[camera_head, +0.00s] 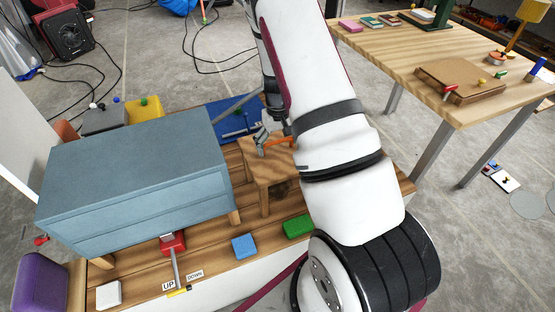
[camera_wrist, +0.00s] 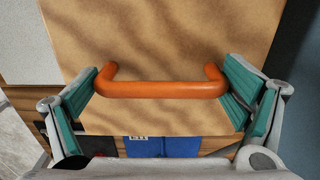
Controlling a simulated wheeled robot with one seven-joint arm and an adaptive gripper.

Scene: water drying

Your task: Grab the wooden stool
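The wooden stool (camera_head: 257,172) stands on the plank platform, right of the blue-grey cabinet, partly hidden by my arm. An orange handle (camera_head: 280,143) is on its top. In the wrist view the stool's tan top (camera_wrist: 180,45) fills most of the picture, with the orange handle (camera_wrist: 160,90) lying across the middle. My gripper (camera_wrist: 165,88) is open, with teal pads at the left and right ends of the handle. Whether the pads touch the handle I cannot tell. In the head view my gripper (camera_head: 263,136) is just above the stool top, partly hidden by my arm.
The blue-grey cabinet (camera_head: 140,165) stands close to the stool's left. Blue (camera_head: 244,246) and green (camera_head: 298,226) blocks lie in front on the platform (camera_head: 215,272). A wooden table (camera_head: 430,60) is at the upper right.

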